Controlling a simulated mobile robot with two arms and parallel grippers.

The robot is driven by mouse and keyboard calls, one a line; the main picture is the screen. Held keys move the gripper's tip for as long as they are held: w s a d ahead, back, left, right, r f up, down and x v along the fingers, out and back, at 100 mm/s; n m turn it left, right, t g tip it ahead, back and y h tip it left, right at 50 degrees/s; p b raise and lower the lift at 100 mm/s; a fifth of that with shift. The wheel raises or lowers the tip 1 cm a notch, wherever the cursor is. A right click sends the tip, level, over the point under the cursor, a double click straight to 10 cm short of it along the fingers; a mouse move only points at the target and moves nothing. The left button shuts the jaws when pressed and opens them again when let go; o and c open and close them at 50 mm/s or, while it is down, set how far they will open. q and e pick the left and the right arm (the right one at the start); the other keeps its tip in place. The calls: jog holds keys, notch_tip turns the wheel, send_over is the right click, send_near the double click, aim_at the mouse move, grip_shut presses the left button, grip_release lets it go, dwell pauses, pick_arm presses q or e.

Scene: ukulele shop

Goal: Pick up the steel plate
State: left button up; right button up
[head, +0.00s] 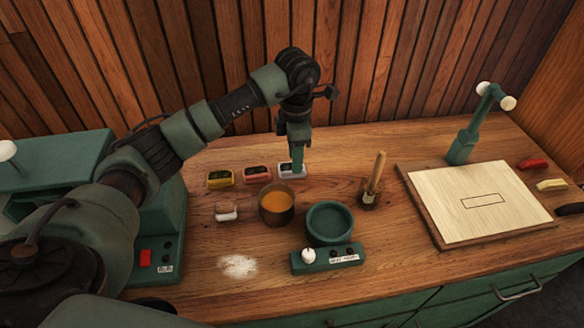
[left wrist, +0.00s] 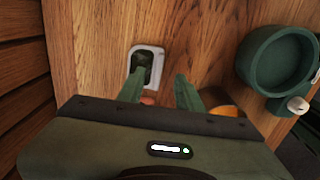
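The pale grey plate with a dark centre (head: 287,174), which I take as the steel plate, lies on the wooden bench top at the right end of a row of three. It also shows in the left wrist view (left wrist: 156,54), just beyond the fingertips. My left gripper (head: 298,172) points down at this plate, and its fingers hide part of it in the head view. Whether a finger touches the plate I cannot tell. My right gripper is not in view.
A red plate (head: 257,174) and yellow plate (head: 220,178) lie to the left. Nearby stand a pot with orange contents (head: 276,213), a green round dish (head: 330,224) and a wooden-handled tool (head: 375,175). A pale board (head: 470,185) lies right.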

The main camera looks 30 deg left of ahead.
pick_arm(q)
notch_tip(320, 180, down, 4)
jog(key=shift+w+p, duration=0.15)
jog(key=shift+p, duration=0.3)
grip_shut()
jog(key=shift+r, duration=0.1)
dwell(1.0)
